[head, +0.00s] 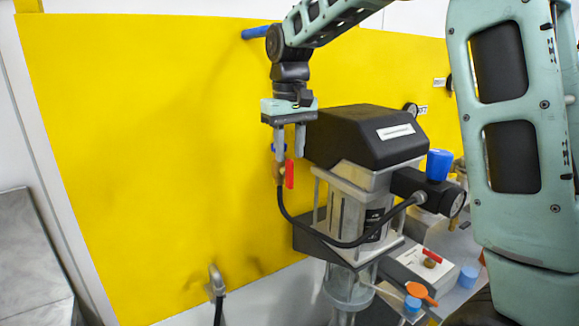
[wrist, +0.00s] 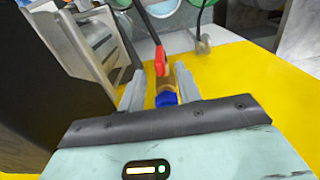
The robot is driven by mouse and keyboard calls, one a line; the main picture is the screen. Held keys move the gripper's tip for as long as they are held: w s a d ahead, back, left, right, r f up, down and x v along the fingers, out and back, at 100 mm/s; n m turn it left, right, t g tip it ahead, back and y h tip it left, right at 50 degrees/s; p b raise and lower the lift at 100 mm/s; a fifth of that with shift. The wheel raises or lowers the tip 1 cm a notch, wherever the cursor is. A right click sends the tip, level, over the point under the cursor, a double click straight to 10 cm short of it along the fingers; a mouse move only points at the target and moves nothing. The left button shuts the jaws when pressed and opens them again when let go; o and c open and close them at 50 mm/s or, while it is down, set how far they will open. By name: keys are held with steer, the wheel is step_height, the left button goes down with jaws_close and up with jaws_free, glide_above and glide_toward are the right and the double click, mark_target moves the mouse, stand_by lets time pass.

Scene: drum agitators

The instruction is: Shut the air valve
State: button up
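The air valve has a brass body (head: 279,171) with a long red lever (head: 289,174) and a blue part above it, beside the black machine. The lever points down, roughly in line with the black hose below. My gripper (head: 289,154) points down from above, its two fingers apart at the valve. In the wrist view, the gripper (wrist: 160,78) is open around the line of the blue part (wrist: 166,99) and brass body (wrist: 172,82). The red lever (wrist: 160,58) reaches past the fingertips. I cannot tell whether a finger touches the valve.
The black-topped agitator (head: 360,136) with its metal frame stands close on the right of the valve. A black hose (head: 335,241) loops from the valve to a gauge unit. A yellow wall panel (head: 150,150) is behind. The space left of the valve is free.

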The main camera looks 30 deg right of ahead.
mark_target(289, 159)
step_height(289, 159, down, 6)
steer(key=shift+r+p, duration=0.15)
steer(key=shift+p, duration=0.4)
jaws_close()
